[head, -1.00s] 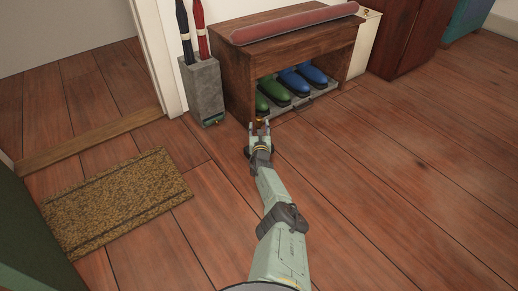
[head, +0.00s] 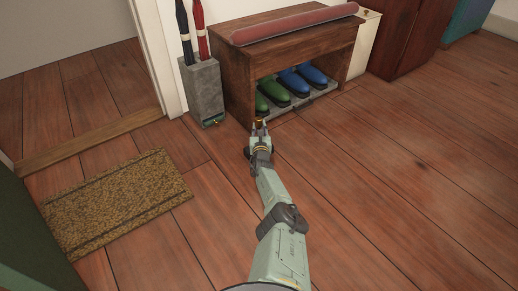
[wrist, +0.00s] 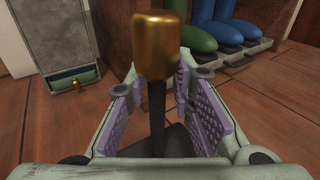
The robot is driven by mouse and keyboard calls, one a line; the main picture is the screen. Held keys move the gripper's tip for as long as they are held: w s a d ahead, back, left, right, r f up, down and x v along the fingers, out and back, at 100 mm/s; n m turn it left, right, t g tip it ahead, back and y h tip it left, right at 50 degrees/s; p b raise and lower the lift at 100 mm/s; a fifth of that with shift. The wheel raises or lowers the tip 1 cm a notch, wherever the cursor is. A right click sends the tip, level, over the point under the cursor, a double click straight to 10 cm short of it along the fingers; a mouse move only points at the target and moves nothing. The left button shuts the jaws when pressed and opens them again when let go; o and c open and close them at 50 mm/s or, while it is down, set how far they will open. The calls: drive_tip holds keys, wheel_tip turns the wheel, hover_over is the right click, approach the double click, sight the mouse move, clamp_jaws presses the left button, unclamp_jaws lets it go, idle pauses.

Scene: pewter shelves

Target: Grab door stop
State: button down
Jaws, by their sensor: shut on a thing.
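The door stop (wrist: 160,45) has a brass-coloured rounded top on a dark upright stem, with a dark flat base low down between my fingers. In the head view its brass top (head: 259,121) shows small at my fingertips, in front of the shoe bench's left corner. My gripper (wrist: 160,110) is shut on the stem, with lilac ribbed pads on either side and the brass top standing above the fingers. In the head view my gripper (head: 260,130) is low near the floor. The lower stem and base are partly hidden.
A wooden shoe bench (head: 238,85) with a red cushion (head: 295,22) on top holds green and blue boots (head: 291,82). A grey umbrella stand (head: 203,92) stands to its left. A brown doormat (head: 115,203) lies at left. The floor at right is clear.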

drive_tip(key=shift+a, duration=0.25)
